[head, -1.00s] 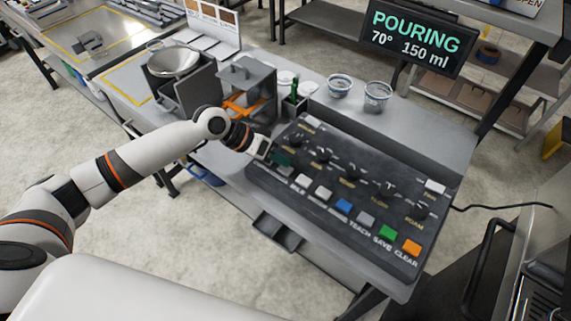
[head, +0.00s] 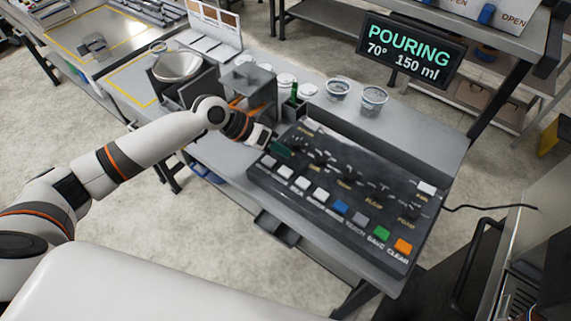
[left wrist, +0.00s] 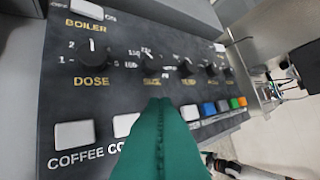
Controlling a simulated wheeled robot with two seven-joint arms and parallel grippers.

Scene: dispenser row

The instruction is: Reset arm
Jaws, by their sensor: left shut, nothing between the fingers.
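My left gripper (head: 281,150) is shut and empty. Its green fingertips are over the left end of the dark control panel (head: 345,240) in the head view. In the left wrist view the closed green fingers (left wrist: 162,125) come up from the bottom, in front of part of the button row. Whether they touch the panel I cannot tell. The DOSE knob (left wrist: 92,50) and the COFFEE button (left wrist: 78,135) lie left of the fingers.
A display (head: 408,50) reads POURING, 70°, 150 ml. Two patterned cups (head: 374,100) stand behind the panel. A grey machine (head: 250,88) and a metal bowl (head: 178,66) stand left of the panel, close to my left arm. Floor is open in front of the counter.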

